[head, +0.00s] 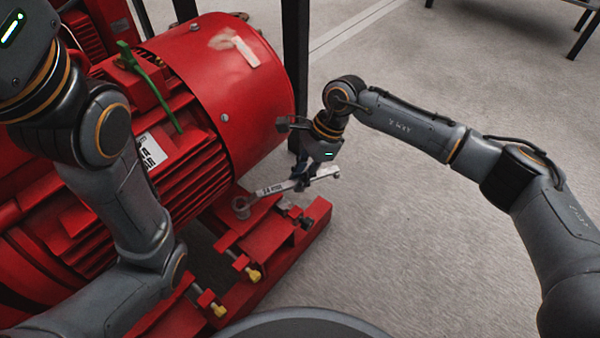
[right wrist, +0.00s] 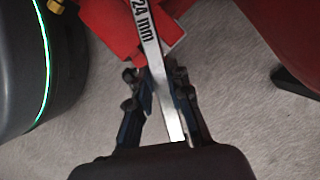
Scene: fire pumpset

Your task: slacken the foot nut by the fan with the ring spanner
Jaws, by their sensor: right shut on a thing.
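The ring spanner (head: 285,187) is a silver bar, and "24 mm" shows on it in the right wrist view (right wrist: 149,42). My right gripper (head: 318,172) is shut on the spanner near its right end; its fingers also show in the right wrist view (right wrist: 160,92). The spanner's ring end (head: 241,204) is at the motor foot near the fan end. The foot nut there is hidden by the ring, and I cannot tell whether the ring is fully seated around it. My left arm crosses the left side of the head view, but its gripper is out of view.
The red motor (head: 235,100) with its rounded fan cover fills the left. A red base rail (head: 290,245) with yellow-tipped bolts (head: 253,275) lies below it. A dark post (head: 296,70) stands behind. The grey floor (head: 420,240) to the right is clear.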

